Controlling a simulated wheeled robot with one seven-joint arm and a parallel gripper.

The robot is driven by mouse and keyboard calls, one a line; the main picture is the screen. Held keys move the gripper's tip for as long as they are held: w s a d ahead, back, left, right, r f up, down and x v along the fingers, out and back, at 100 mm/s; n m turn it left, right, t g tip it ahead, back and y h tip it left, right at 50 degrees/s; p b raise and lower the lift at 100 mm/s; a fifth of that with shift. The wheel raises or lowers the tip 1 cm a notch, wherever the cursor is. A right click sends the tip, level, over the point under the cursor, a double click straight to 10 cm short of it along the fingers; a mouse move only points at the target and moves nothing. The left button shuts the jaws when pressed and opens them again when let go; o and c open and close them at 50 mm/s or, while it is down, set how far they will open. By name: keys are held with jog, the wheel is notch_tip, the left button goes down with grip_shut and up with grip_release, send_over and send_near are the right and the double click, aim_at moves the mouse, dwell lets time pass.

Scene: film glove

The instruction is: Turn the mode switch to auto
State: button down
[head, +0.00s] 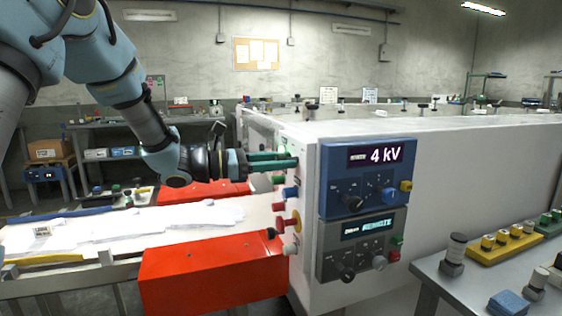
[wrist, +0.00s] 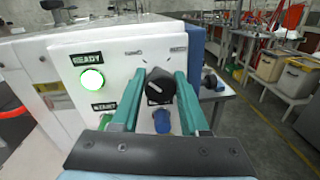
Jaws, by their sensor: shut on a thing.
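The mode switch is a black knob (wrist: 160,84) on the white end panel (wrist: 112,52) of the cabinet, seen in the wrist view. Two small labels sit above it, too small to read. My gripper (wrist: 161,98) has one green finger on each side of the knob and is shut on it. The knob looks a little tilted, and I cannot tell which label it points to. In the head view my gripper (head: 272,161) reaches the cabinet's left face, and the knob is hidden there.
A lit green lamp (wrist: 92,79) is left of the knob, and a blue button (wrist: 162,121) is just below it. In the head view several coloured buttons run down the same face below my gripper. Red boxes (head: 212,268) flank the conveyor (head: 160,218). A blue 4 kV unit (head: 366,178) faces front.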

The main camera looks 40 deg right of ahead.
jog(key=shift+f+b, duration=0.1)
jog(key=shift+b, duration=0.3)
jog(key=m+b, duration=0.1)
jog(key=b, duration=0.2)
jog(key=m+b, duration=0.2)
jog(key=b, duration=0.1)
jog(key=shift+f+m, duration=0.3)
jog(key=shift+f, duration=0.05)
jog(key=m+b, duration=0.2)
jog(key=b, duration=0.2)
jog(key=m+b, duration=0.3)
jog(key=b, duration=0.2)
jog(key=shift+f+t+y, duration=0.1)
jog(key=shift+t+y, duration=0.2)
jog(key=m+b, duration=0.5)
jog(key=b, duration=0.6)
jog(key=shift+s+m+t, duration=0.1)
jog(key=shift+m+t, duration=0.2)
jog(key=shift+m, duration=0.1)
jog(key=m+b, duration=0.1)
jog(key=b, duration=0.1)
jog(key=m+b, duration=0.1)
jog(key=b, duration=0.1)
jog(key=shift+r+m+t+b, duration=0.2)
jog(key=shift+m+t+b, duration=0.1)
jog(key=shift+r, duration=0.1)
jog(key=shift+c, duration=2.1)
grip_release()
jog(key=shift+r, duration=0.1)
jog(key=shift+a, duration=0.15)
